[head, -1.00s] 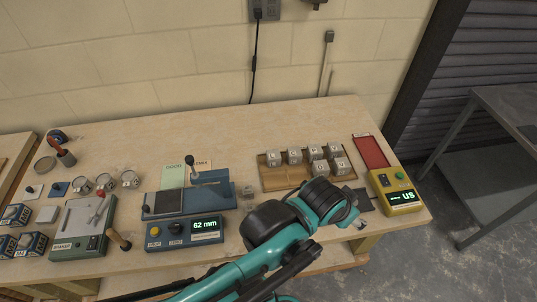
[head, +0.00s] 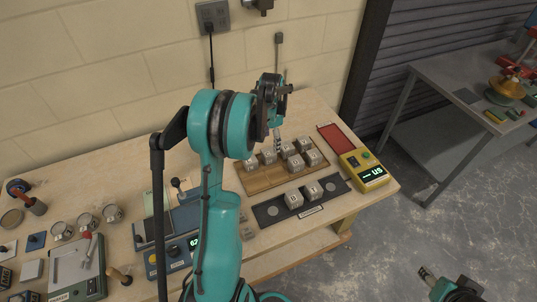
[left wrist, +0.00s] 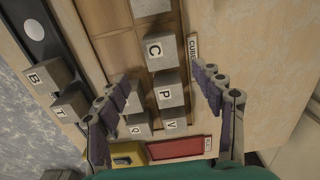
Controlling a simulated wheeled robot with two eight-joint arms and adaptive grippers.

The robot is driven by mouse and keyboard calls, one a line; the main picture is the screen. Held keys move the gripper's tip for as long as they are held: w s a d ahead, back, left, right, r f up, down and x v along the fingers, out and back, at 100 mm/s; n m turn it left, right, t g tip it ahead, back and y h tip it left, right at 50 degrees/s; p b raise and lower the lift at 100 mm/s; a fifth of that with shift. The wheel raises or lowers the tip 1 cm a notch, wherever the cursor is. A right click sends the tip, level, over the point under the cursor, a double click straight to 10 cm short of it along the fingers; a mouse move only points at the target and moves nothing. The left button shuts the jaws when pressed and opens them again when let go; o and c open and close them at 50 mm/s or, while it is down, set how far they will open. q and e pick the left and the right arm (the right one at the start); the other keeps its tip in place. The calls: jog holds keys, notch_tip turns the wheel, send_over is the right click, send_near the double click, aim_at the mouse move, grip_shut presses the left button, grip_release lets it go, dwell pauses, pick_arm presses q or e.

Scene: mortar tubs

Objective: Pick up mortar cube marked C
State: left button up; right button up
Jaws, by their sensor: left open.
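The cube marked C (left wrist: 158,50) sits in a row of grey cubes, with the P cube (left wrist: 166,92) beside it in the left wrist view. My left gripper (left wrist: 160,88) is open and empty, its fingers spread on either side of the row, nearer the P cube in the picture. In the head view my left gripper (head: 277,138) points down above the wooden tray (head: 262,182); its arm hides part of the bench. I cannot read the letters on the tray cubes there. Part of my right gripper (head: 428,274) shows at the lower right; its jaws are unclear.
The V cube (left wrist: 172,124) and Q cube (left wrist: 137,127) are lower in the wrist view. The B cube (left wrist: 40,76) and T cube (left wrist: 68,106) sit on a dark strip (head: 268,214). A red tray (head: 337,138) and yellow meter (head: 364,168) stand to the right.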

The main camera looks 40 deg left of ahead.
aim_at(269, 152)
pick_arm(q)
jog(key=f, duration=0.2)
jog(key=a+f, duration=0.1)
jog(key=shift+f+b, duration=0.35)
jog(key=shift+f, duration=0.05)
jog(key=f, duration=0.2)
jog(key=f+b, duration=0.1)
jog(key=f, duration=0.2)
jog(key=shift+s+d+f+b, duration=0.1)
jog(key=shift+s+b, duration=0.1)
jog(key=shift+b, duration=0.1)
jog(key=c, duration=1.5)
jog(key=shift+o, duration=0.2)
jog(key=shift+r, duration=0.2)
